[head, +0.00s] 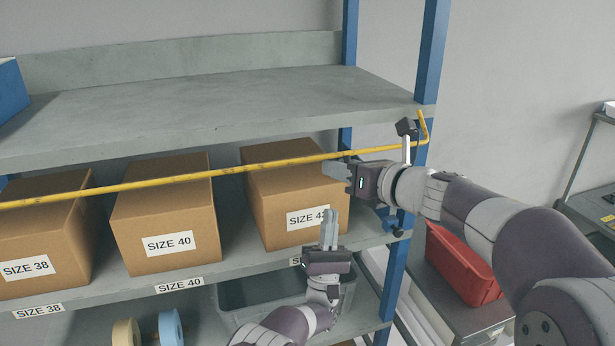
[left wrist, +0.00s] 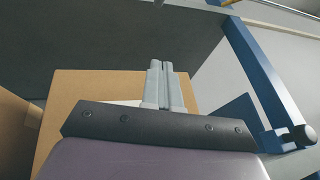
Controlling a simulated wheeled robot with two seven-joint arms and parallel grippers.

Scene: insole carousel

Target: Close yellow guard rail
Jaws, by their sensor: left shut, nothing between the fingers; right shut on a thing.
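The yellow guard rail (head: 150,183) runs across the front of the middle shelf, passing in front of the boxes. Its right end bends upward at the blue post. My right gripper (head: 337,170) is at the rail in front of the right-hand box and is shut on it; the exact contact is hard to see. My left gripper (head: 330,222) is shut and empty, pointing up below the rail, in front of the right-hand box's label. Its closed fingers also show in the left wrist view (left wrist: 160,75), with the cardboard box behind them.
Cardboard boxes labelled SIZE 38 (head: 40,230), SIZE 40 (head: 165,215) and a partly hidden size (head: 275,190) stand on the middle shelf. A blue post (head: 398,265) bounds the right. A grey bin (head: 255,290) and tape rolls sit below. A red bin (head: 460,265) stands right.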

